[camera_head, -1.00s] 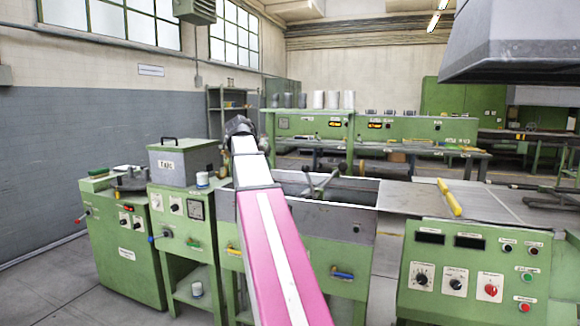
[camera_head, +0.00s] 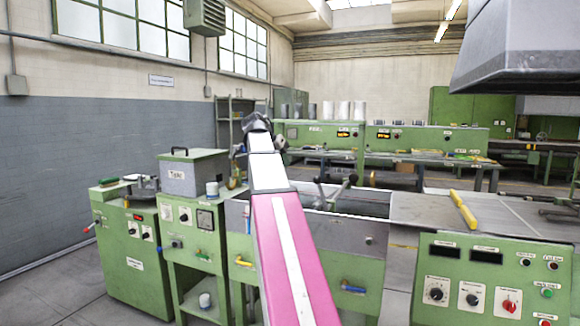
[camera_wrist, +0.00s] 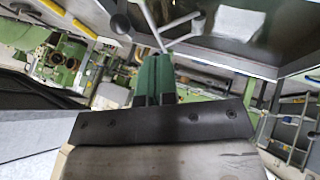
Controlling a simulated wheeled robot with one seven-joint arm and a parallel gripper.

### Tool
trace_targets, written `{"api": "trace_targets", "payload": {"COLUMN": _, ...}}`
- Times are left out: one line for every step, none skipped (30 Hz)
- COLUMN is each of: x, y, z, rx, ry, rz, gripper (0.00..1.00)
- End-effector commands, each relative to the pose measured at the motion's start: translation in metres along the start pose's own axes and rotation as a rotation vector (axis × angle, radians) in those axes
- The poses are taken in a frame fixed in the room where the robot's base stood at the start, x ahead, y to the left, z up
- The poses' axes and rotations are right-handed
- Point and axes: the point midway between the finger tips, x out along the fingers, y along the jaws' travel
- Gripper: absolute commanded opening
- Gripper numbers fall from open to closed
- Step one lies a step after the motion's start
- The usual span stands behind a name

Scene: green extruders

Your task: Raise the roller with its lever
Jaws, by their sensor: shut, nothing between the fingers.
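A spoked metal lever handle (camera_head: 335,190) with dark knobs stands over the open trough of the green machine, right of my arm. In the wrist view its pale rods (camera_wrist: 167,30) spread just beyond my fingertips, with a round black knob (camera_wrist: 120,23) to their left. My gripper (camera_wrist: 151,52) shows dark green fingers closed together with nothing between them. The fingertips are close below the rods; I cannot tell whether they touch. In the head view my gripper is hidden behind my arm. I cannot make out the roller clearly in either view.
The trough (camera_head: 375,212) has a metal rim and adjoins a flat plate carrying a yellow bar (camera_head: 463,208). A control panel (camera_head: 490,285) stands front right. Left are green cabinets and a grey box (camera_head: 192,172). A grey hood (camera_head: 515,50) hangs upper right.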

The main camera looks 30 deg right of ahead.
Motion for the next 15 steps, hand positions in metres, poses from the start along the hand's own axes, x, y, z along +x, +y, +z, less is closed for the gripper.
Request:
{"api": "trace_targets", "payload": {"x": 0.010, "y": 0.001, "z": 0.001, "rx": 0.000, "ry": -0.003, "rz": 0.002, "gripper": 0.00}}
{"api": "trace_targets", "payload": {"x": 0.016, "y": 0.001, "z": 0.001, "rx": 0.000, "ry": -0.003, "rz": 0.002, "gripper": 0.00}}
{"api": "trace_targets", "payload": {"x": 0.023, "y": 0.001, "z": 0.001, "rx": 0.000, "ry": -0.003, "rz": 0.002, "gripper": 0.00}}
{"api": "trace_targets", "payload": {"x": 0.029, "y": 0.001, "z": 0.001, "rx": 0.000, "ry": -0.003, "rz": 0.002, "gripper": 0.00}}
{"api": "trace_targets", "payload": {"x": 0.034, "y": 0.001, "z": 0.002, "rx": 0.000, "ry": -0.003, "rz": 0.002, "gripper": 0.00}}
{"api": "trace_targets", "payload": {"x": 0.042, "y": 0.001, "z": 0.001, "rx": 0.000, "ry": -0.003, "rz": 0.002, "gripper": 0.00}}
{"api": "trace_targets", "payload": {"x": 0.048, "y": 0.001, "z": 0.001, "rx": 0.000, "ry": -0.003, "rz": 0.003, "gripper": 0.00}}
{"api": "trace_targets", "payload": {"x": 0.054, "y": 0.001, "z": 0.001, "rx": 0.000, "ry": -0.003, "rz": 0.002, "gripper": 0.00}}
{"api": "trace_targets", "payload": {"x": 0.061, "y": 0.001, "z": 0.001, "rx": 0.001, "ry": -0.003, "rz": 0.002, "gripper": 0.00}}
{"api": "trace_targets", "payload": {"x": 0.066, "y": 0.001, "z": 0.001, "rx": 0.000, "ry": -0.003, "rz": 0.002, "gripper": 0.00}}
{"api": "trace_targets", "payload": {"x": 0.072, "y": 0.001, "z": 0.001, "rx": 0.000, "ry": -0.003, "rz": 0.002, "gripper": 0.00}}
{"api": "trace_targets", "payload": {"x": 0.079, "y": 0.000, "z": 0.001, "rx": 0.000, "ry": -0.003, "rz": 0.001, "gripper": 0.00}}
{"api": "trace_targets", "payload": {"x": 0.084, "y": 0.001, "z": 0.001, "rx": 0.000, "ry": -0.004, "rz": 0.002, "gripper": 0.00}}
{"api": "trace_targets", "payload": {"x": 0.087, "y": 0.004, "z": 0.001, "rx": 0.001, "ry": -0.003, "rz": 0.002, "gripper": 0.00}}
{"api": "trace_targets", "payload": {"x": 0.088, "y": 0.012, "z": 0.001, "rx": 0.003, "ry": -0.002, "rz": 0.001, "gripper": 0.00}}
